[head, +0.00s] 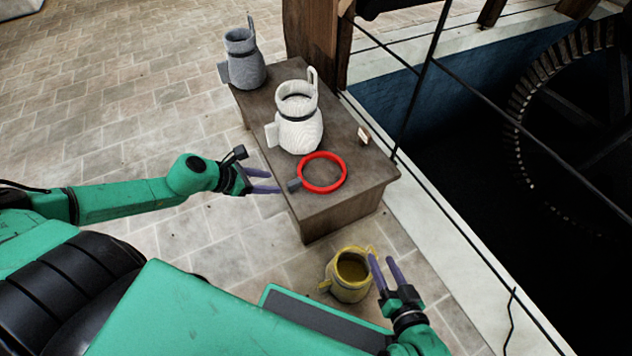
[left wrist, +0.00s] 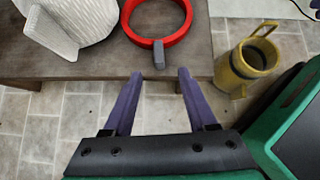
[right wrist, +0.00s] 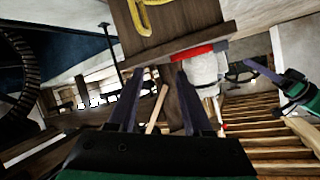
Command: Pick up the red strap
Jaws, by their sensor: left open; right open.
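The red strap (head: 343,172) is a closed ring lying on a low wooden table (head: 345,205). Its grey tab (head: 294,184) points to the table's left edge. The strap (left wrist: 148,43) and tab (left wrist: 158,50) also show in the left wrist view, beyond my fingertips. My left gripper (head: 277,181) is open and empty at the table's left edge, close to the tab but apart from it. In the left wrist view the open fingers (left wrist: 160,73) point at the tab. My right gripper (head: 381,258) is open beside the yellow jug, and its fingers show in the right wrist view (right wrist: 160,71).
A white jug (head: 300,132) stands just behind the strap, and a grey jug (head: 246,70) at the table's far end. A small pale block (head: 364,135) is near the right edge. A yellow jug (head: 350,275) is near the table's front. A dark pit with a gear wheel (head: 530,100) lies right.

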